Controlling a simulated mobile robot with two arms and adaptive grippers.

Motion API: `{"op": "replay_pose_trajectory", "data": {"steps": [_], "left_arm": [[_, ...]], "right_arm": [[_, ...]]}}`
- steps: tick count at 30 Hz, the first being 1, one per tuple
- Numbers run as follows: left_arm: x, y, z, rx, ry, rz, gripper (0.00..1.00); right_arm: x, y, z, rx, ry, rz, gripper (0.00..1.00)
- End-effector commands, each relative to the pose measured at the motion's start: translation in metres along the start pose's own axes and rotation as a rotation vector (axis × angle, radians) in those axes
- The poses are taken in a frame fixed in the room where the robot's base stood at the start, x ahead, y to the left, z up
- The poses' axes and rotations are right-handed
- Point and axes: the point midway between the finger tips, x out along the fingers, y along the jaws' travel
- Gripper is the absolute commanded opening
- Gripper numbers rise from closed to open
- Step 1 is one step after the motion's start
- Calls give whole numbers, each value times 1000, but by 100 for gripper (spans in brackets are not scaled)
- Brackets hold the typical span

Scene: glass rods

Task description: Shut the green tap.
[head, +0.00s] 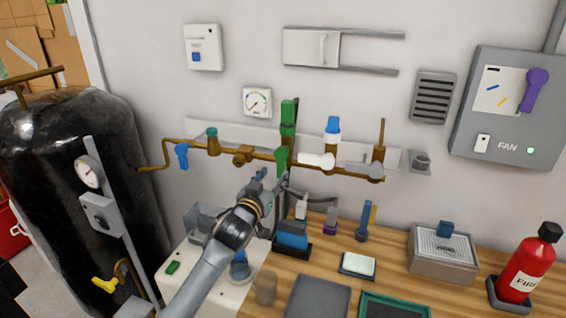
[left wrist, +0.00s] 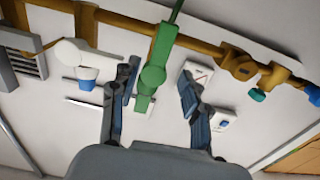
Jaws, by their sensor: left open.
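The green tap (head: 281,157) sits on the brown wall pipe (head: 225,150), left of the white tap. A green upright part (head: 288,116) rises above the pipe in line with it. In the left wrist view the green tap (left wrist: 154,70) runs lengthwise across the pipe (left wrist: 215,50). My left gripper (head: 271,178) is just below and in front of the tap in the head view. In the left wrist view its open fingers (left wrist: 155,88) stand on either side of the green part, with gaps visible. I cannot tell the remaining depth. My right gripper is not in view.
Along the pipe are a blue tap handle (head: 181,155), a teal knob (head: 212,135) and a white tap (head: 317,160) near a blue-and-white fitting (head: 333,127). Below, the wooden bench (head: 335,262) holds several items. A black tank (head: 60,170) stands left.

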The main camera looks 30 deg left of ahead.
Motion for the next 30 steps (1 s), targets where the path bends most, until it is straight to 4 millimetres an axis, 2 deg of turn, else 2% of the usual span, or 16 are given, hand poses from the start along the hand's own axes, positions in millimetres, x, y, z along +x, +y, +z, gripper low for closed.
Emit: {"op": "replay_pose_trajectory", "data": {"steps": [6,12,18,26,28,30], "left_arm": [[40,0,-2,2,0,0,46],[64,0,0,2,-2,0,46],[73,0,1,1,-1,0,46],[74,0,1,1,-1,1,46],[74,0,1,1,-1,1,36],[74,0,1,1,-1,1,22]], "right_arm": [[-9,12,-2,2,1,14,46],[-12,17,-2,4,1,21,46],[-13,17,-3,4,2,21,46],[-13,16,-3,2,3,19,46],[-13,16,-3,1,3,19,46],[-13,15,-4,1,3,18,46]]}}
